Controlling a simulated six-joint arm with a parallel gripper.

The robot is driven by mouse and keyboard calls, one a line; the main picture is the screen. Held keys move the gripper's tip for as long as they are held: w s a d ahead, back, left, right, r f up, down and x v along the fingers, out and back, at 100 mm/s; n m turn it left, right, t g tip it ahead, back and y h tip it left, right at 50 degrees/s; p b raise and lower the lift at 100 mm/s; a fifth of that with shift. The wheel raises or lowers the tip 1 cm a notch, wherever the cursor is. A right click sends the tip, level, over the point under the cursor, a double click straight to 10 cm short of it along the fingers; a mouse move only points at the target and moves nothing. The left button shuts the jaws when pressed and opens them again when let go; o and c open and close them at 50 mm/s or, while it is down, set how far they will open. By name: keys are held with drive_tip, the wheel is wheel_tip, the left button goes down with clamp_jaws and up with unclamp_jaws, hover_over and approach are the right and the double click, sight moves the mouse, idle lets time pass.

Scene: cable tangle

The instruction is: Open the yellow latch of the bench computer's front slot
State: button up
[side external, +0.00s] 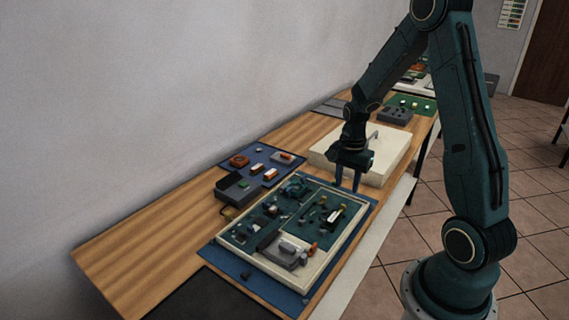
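The bench computer (228,236) is an open, cream-rimmed tray of dark green boards lying on a blue mat. On its right-hand board is a short pale slot-like part (333,215), with small yellow spots near it. An orange-yellow piece (312,247) sits near the tray's front right. Which of these is the yellow latch, and whether it is open or shut, is too small to tell. My gripper (347,184) points down over the tray's far right corner, its two dark fingers apart with nothing seen between them. I cannot tell its exact height.
A blue mat (268,158) with small orange and dark parts lies behind left, beside a dark open box (232,190). A cream block (392,160) stands behind my gripper. A dark mat (215,300) lies at the front. The wooden bench (135,255) is clear at left.

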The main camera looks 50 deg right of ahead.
wheel_tip(320, 180, up, 7)
idle(0.4)
drive_tip(key=s+a+r+n+t, duration=0.2)
drive_tip(key=s+a+r+n, duration=0.1)
drive_tip(key=a+r+n, duration=0.65)
drive_tip(key=s+a+r+n+t, duration=0.3)
drive_tip(key=s+a+r+n, duration=0.2)
drive_tip(key=s+a+n, duration=0.3)
drive_tip(key=s+a, duration=0.2)
drive_tip(key=a, duration=0.1)
drive_tip(key=shift+s+a+r+t, duration=0.2)
drive_tip(key=shift+r+t, duration=0.05)
drive_tip(key=shift+t, duration=0.05)
